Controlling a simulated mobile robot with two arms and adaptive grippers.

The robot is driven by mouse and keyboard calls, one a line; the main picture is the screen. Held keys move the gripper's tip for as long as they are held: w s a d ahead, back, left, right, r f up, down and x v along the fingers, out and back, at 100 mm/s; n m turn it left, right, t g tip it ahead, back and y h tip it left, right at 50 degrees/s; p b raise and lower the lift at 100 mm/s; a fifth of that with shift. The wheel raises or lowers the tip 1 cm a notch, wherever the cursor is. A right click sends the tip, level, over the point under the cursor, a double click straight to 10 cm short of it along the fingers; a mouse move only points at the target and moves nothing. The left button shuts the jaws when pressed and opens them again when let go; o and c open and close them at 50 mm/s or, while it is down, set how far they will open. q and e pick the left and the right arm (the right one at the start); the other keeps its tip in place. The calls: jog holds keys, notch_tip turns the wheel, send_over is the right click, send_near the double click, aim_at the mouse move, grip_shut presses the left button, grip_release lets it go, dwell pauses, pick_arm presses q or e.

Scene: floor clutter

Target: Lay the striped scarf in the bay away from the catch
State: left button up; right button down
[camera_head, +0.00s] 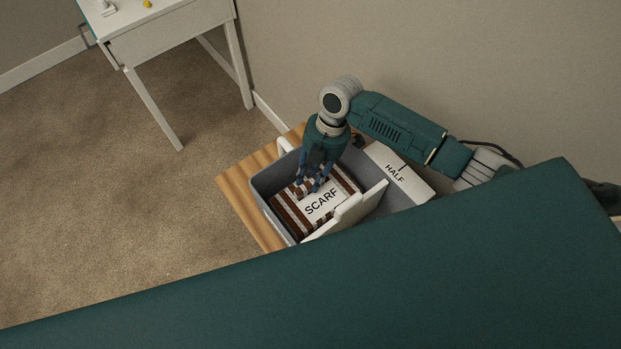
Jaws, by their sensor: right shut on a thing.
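The striped scarf (289,213) is a folded brown-and-white bundle with a white "SCARF" label. It is within the left part of a grey bin (259,190). My right gripper (313,186) reaches down from above and is shut on the scarf's upper edge. I cannot tell whether the scarf rests on the bin floor or hangs just above it. White upright pieces (349,211) stand at the bin's near side; I cannot tell whether one is the catch. My own body hides the bin's near right part. My left gripper is out of view.
The bin stands on a wooden surface (238,186). A white piece labelled "HALF" (406,181) lies at the bin's right. A wall is close behind. A white desk (170,37) stands at the upper left, with open carpet (110,190) in front.

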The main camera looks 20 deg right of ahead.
jog(key=shift+f, duration=0.85)
jog(key=c, duration=1.4)
grip_release()
jog(key=shift+f, duration=0.1)
jog(key=shift+o, duration=0.2)
jog(key=v, duration=1.2)
